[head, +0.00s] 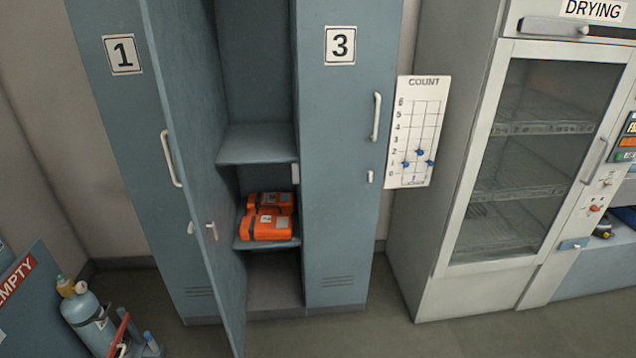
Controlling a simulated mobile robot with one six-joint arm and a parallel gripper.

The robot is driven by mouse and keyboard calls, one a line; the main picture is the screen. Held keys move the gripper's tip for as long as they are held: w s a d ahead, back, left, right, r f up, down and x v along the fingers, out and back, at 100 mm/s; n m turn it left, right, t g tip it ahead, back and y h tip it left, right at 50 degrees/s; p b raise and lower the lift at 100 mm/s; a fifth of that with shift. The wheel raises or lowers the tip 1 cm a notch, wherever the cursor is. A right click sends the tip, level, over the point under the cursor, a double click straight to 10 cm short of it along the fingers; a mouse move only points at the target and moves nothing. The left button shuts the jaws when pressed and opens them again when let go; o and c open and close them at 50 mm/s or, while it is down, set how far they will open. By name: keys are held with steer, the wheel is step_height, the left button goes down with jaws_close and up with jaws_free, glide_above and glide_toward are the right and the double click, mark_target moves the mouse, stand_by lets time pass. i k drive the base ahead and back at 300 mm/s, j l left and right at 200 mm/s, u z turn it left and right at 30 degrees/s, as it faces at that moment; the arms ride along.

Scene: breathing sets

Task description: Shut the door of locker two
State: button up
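Locker two is the middle, open compartment between the blue-grey lockers marked 1 (123,55) and 3 (340,45). Its door (205,130) is swung wide open towards me, hinged on the left, with its inner face turned right. Inside, orange cases (265,227) sit on the lower shelf, and the upper shelf (256,142) is empty. My gripper is not in view.
A blue gas cylinder (88,315) stands at the lower left, beside a blue panel marked EMPTY (30,300). A count board (418,130) hangs right of locker 3. A drying cabinet (530,160) stands at the right. The floor before lockers two and three looks clear.

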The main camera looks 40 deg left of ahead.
mark_target(165, 23)
steer(key=k+j+u, duration=0.2)
steer(key=j+u, duration=0.2)
steer(key=k+j+u, duration=0.15)
steer(key=j+u, duration=0.2)
steer(key=k+j+u, duration=0.1)
steer(key=j+u, duration=0.7)
steer(key=j, duration=0.15)
steer(key=i+j, duration=0.15)
steer(key=i, duration=1)
